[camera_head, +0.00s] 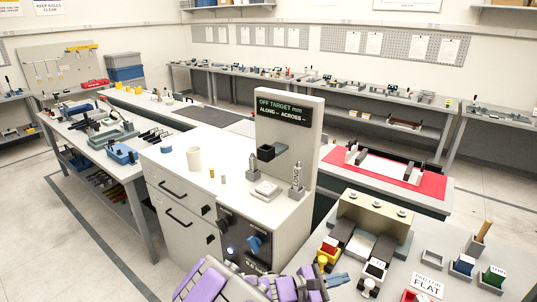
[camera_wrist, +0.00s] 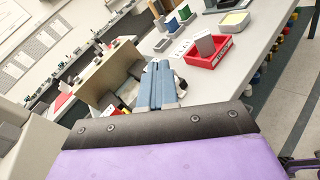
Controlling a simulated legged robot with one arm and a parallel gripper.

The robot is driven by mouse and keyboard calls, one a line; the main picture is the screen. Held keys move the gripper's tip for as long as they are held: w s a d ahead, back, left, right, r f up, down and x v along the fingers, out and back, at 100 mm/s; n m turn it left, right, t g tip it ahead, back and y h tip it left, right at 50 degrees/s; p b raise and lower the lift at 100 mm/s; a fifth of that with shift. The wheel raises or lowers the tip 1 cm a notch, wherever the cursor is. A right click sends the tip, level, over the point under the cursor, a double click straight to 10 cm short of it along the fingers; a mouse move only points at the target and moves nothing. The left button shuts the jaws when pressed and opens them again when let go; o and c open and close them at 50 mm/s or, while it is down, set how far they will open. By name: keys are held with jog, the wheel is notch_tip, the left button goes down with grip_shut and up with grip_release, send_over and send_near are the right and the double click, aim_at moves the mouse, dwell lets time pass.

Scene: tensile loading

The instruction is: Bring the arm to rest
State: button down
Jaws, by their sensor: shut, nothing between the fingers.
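My gripper (camera_wrist: 158,86) shows in the wrist view as two blue fingers lying side by side with no gap and nothing between them. Behind it in that view are a dark grey band and a purple part of my own arm. In the head view my gripper (camera_head: 338,280) is at the bottom, right of my purple and grey arm links, which look folded low near the picture's lower edge. It appears over the near left edge of the right-hand table (camera_head: 440,236). The picture's edge cuts off part of my arm.
A tan-topped fixture (camera_head: 374,214) stands on that table, with a red tray (camera_wrist: 208,52), small bins and a FLAT sign (camera_head: 426,287) nearby. The testing machine (camera_head: 288,130) stands on a white cabinet to the left. Open floor (camera_head: 70,235) lies at the far left.

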jog(key=s+d+r+m+g+y, duration=0.2)
jog(key=s+d+m+g, duration=0.15)
jog(key=s, duration=0.25)
jog(key=s+d+r+m+g+y, duration=0.2)
jog(key=s+r+m, duration=0.1)
jog(key=s+m, duration=0.15)
jog(key=s+d+r+m+g+y, duration=0.1)
jog(key=s+d+r+m+g, duration=0.15)
jog(key=s, duration=0.35)
jog(key=s+a+r+m+t+y, duration=0.1)
jog(key=s+a+m+y, duration=0.5)
jog(key=s+a+y, duration=0.5)
jog(key=s+a+b, duration=0.1)
jog(key=s+a, duration=0.1)
jog(key=s, duration=0.2)
jog(key=shift+s+r+m+t, duration=0.15)
jog(key=shift+r+m+t, duration=0.15)
jog(key=shift+m, duration=0.05)
